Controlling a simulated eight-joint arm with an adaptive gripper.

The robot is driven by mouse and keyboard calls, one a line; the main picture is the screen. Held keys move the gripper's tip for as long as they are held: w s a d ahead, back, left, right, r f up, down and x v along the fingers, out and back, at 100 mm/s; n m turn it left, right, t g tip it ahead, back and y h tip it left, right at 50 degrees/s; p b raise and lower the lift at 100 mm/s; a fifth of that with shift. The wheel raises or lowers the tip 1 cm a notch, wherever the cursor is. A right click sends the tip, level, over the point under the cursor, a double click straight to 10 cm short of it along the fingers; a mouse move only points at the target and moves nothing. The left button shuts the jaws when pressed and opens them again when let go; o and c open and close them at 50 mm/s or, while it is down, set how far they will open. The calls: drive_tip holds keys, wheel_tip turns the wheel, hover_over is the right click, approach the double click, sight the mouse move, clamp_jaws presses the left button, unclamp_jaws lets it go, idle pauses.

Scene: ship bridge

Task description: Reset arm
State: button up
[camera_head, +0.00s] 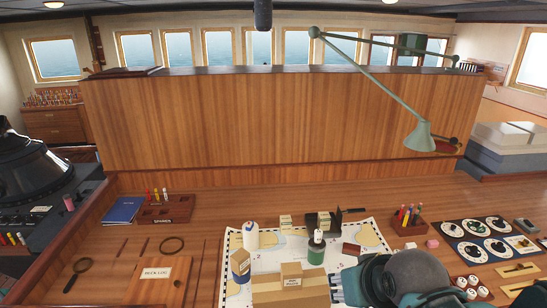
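My arm reaches in from the bottom edge, right of centre, in the head view. My gripper (346,287) is low in the picture, at the right side of the cardboard boxes (290,284).
A green desk lamp (420,137) overhangs the right. A pen holder (408,222) and gauge panel (490,240) stand right.

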wheel_tip(320, 180, down, 9)
drive_tip(key=b, duration=0.8)
drive_tip(key=shift+r, duration=0.1)
idle(0.7)
